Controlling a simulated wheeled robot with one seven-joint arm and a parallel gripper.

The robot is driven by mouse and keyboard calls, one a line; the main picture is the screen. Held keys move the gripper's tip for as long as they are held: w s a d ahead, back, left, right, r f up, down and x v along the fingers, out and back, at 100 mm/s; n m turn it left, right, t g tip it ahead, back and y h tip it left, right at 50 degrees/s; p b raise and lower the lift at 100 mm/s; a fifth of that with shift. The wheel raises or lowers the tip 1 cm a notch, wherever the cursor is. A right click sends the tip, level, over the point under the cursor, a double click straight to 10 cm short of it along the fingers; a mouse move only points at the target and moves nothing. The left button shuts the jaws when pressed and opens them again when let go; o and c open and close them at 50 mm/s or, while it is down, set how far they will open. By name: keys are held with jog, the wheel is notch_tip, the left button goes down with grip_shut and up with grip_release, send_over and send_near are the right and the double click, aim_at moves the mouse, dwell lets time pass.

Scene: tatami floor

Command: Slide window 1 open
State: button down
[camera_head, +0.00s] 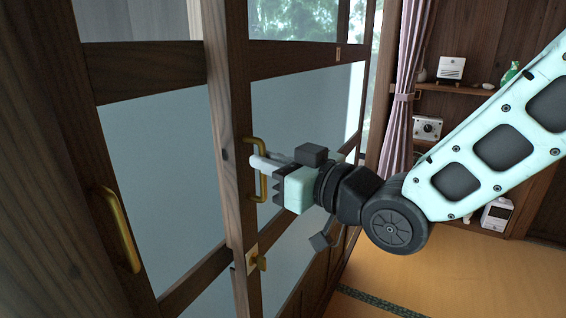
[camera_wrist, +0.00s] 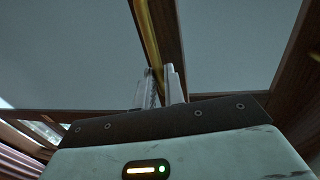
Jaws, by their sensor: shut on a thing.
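The sliding window (camera_head: 228,120) has a dark wooden frame with grey-blue glass panes. A vertical brass bar handle (camera_head: 263,185) is fixed to its upright stile. My gripper (camera_head: 262,163) reaches the handle from the right and is shut on it. In the wrist view the two fingers (camera_wrist: 163,88) close around the brass handle (camera_wrist: 150,35) beside the wooden stile. The exact contact on the handle is partly hidden by the fingers. I cannot tell how far the window stands open.
A second brass handle (camera_head: 118,228) is on the left panel. A brass latch (camera_head: 256,258) sits below the gripped handle. A pink curtain (camera_head: 397,95) hangs at right, near shelves (camera_head: 455,90) with small items. The tatami floor (camera_head: 440,270) is clear.

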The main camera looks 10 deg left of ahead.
jog(key=shift+s+a, duration=0.15)
jog(key=shift+s, duration=0.3)
jog(key=c, duration=1.5)
grip_release()
jog(key=b+v, duration=0.6)
jog(key=v, duration=0.6)
